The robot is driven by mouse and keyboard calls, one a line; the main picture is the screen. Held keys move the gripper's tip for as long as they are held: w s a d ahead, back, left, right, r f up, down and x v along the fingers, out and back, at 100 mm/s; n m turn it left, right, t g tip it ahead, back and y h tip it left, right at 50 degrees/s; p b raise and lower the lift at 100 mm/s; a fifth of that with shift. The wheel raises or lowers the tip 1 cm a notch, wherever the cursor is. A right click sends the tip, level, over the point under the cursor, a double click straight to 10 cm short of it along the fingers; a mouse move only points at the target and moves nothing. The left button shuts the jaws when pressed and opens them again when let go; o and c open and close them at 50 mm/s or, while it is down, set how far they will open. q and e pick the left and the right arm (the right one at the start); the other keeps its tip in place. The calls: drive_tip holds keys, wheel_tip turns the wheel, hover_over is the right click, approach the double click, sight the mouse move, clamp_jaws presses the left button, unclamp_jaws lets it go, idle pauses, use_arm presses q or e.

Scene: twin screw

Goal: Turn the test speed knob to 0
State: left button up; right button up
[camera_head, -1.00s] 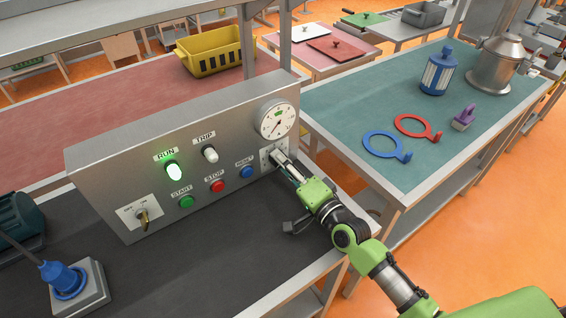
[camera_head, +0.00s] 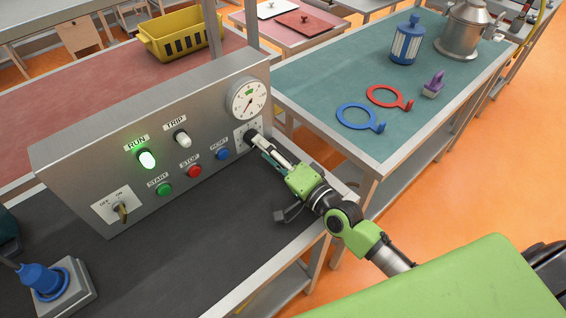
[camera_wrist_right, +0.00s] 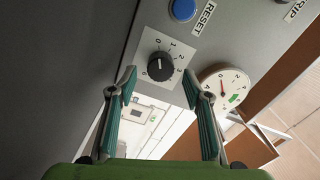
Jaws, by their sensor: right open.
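The test speed knob (camera_head: 250,134) is a small black round knob on a pale numbered plate (camera_wrist_right: 147,47) at the right end of the grey control panel, below the dial gauge. It also shows in the right wrist view (camera_wrist_right: 160,66), upper middle, with printed numbers around it; I cannot clearly read its setting. My right gripper (camera_head: 260,143) is just in front of the plate. In the right wrist view its two fingers (camera_wrist_right: 162,82) are spread and empty, with the knob beyond and between the tips, apparently not touching. My left gripper is out of view.
The panel (camera_head: 75,160) carries a lit green RUN lamp (camera_head: 147,159), START (camera_head: 163,189), STOP (camera_head: 194,171) and RESET (camera_head: 222,154) buttons, and an off/on switch (camera_head: 122,211). The gauge (camera_head: 249,100) sits just above the knob. The dark bench top before the panel is mostly clear.

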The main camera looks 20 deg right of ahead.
drive_tip(key=v, duration=0.8)
drive_tip(key=shift+s+d, duration=0.1)
drive_tip(key=shift+s, duration=0.05)
